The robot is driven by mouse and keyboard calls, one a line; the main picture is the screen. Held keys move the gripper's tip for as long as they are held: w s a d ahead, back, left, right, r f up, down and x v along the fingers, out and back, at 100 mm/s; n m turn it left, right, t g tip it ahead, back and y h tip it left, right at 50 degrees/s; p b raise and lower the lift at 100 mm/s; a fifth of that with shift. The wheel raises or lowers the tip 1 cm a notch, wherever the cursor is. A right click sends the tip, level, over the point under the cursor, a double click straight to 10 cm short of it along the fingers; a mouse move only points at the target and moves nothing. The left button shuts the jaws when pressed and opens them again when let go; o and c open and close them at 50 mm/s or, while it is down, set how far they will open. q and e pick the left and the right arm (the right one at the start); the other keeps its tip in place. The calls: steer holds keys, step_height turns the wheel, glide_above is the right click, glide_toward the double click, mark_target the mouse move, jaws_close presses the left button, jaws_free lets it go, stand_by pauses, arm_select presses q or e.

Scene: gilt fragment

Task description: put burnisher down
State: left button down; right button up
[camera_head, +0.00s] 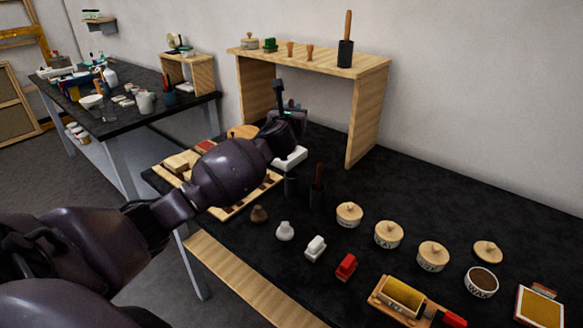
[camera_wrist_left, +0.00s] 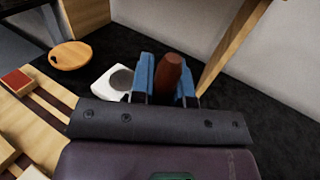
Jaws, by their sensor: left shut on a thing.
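My left gripper (camera_head: 291,108) is over the dark table, in front of the wooden shelf's opening. In the left wrist view its two blue fingers are shut on the burnisher, whose reddish-brown rounded handle end (camera_wrist_left: 169,74) sticks up between them. The rest of the burnisher is hidden, and I cannot make it out clearly in the head view. A white block (camera_head: 291,159) lies on the table just below the gripper; in the wrist view it has a grey round patch (camera_wrist_left: 121,79). My right gripper is not in view.
The wooden shelf (camera_head: 366,115) stands behind. A slatted wooden rack (camera_head: 232,211) lies under my left arm. Lidded jars (camera_head: 388,234) and small stamps crowd the front right. Bare table shows right of the shelf.

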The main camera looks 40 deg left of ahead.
arm_select(q)
step_height(320, 180, down, 16)
steer(key=b, duration=0.4)
steer(key=shift+r, duration=0.25)
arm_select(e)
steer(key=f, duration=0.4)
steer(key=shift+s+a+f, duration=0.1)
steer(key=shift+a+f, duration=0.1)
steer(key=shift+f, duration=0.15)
arm_select(q)
steer(key=shift+w+f, duration=0.1)
steer(key=c, duration=1.1)
jaws_free()
